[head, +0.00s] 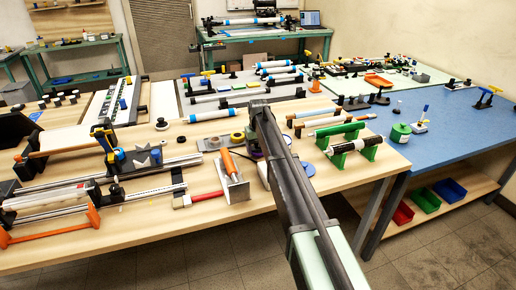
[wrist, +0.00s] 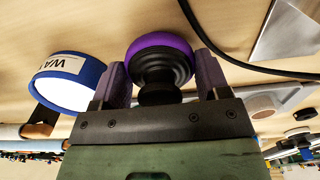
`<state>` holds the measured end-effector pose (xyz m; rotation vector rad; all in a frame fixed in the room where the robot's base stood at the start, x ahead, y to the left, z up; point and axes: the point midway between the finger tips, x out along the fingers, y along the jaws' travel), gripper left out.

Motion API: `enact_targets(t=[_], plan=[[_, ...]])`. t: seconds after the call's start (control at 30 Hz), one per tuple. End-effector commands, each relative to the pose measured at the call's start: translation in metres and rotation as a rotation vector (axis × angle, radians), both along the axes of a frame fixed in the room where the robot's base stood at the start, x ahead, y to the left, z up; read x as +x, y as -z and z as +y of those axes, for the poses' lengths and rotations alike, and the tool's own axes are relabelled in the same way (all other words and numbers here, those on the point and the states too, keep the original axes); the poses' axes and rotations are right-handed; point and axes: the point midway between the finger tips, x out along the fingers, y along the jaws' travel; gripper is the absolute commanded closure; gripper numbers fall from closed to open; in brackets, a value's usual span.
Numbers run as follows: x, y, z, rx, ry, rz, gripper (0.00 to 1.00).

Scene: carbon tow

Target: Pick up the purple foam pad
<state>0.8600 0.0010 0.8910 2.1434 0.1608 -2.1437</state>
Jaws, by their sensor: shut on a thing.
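The purple foam pad (wrist: 163,43) shows in the wrist view as a rounded purple disc with a black stepped body below it. My gripper (wrist: 160,72) has one purple-grey finger on each side of the black body and is shut on it. The pad lies across the far end of the fingers, over the pale wooden table; I cannot tell whether it touches the table.
A blue-rimmed white tin (wrist: 68,82) lettered "WA" stands close beside the left finger. A black cable (wrist: 222,54) passes near the right finger. A metal plate holds an orange-handled tool (head: 231,164) left of my arm. Green stands (head: 340,156) hold a dark tube at right.

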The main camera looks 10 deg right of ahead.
Motion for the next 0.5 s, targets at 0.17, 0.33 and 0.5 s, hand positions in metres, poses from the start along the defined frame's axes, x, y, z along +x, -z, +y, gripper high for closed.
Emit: enact_targets(t=[0.17, 0.33, 0.5], plan=[[0.000, -0.053, 0.000, 0.000, 0.000, 0.000, 0.54], [0.000, -0.119, 0.000, 0.000, 0.000, 0.000, 0.54], [0.000, -0.169, 0.000, 0.000, 0.000, 0.000, 0.54]])
